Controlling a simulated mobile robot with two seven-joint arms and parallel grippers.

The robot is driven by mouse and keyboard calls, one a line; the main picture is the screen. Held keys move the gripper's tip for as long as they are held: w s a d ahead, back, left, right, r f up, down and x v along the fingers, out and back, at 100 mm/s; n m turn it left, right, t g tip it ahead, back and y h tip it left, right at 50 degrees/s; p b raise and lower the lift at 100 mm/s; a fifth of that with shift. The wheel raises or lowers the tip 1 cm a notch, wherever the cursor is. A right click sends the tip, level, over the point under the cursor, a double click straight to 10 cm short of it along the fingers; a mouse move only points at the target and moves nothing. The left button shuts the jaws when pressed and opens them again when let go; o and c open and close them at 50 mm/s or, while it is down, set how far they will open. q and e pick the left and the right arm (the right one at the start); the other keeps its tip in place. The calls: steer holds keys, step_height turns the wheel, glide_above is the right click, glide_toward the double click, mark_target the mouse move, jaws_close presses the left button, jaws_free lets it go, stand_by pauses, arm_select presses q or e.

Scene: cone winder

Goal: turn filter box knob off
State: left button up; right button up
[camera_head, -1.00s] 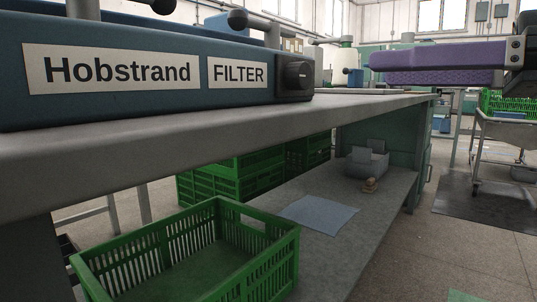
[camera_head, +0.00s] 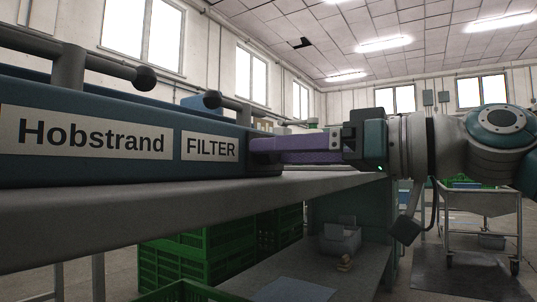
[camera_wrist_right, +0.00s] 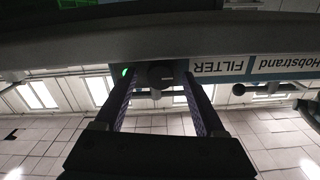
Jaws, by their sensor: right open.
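The blue filter box (camera_head: 215,170) bears white labels reading "Hobstrand" and "FILTER" in the head view. In the right wrist view, which is upside down, the knob (camera_wrist_right: 160,75) shows between the two purple finger tips, with a gap on each side. The right gripper is open and its fingers reach in from the right to the box's right end. I cannot tell whether they touch it. My left gripper is out of view.
The box sits on a grey bench top (camera_head: 130,212). Two dark ball-ended levers (camera_head: 145,78) stick out above the box. Green crates (camera_head: 190,250) and a grey bin (camera_head: 340,238) are under the bench. A wheeled cart (camera_head: 480,203) stands at the right.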

steer(key=shift+c, duration=0.3)
steer(key=shift+c, duration=0.8)
jaws_close()
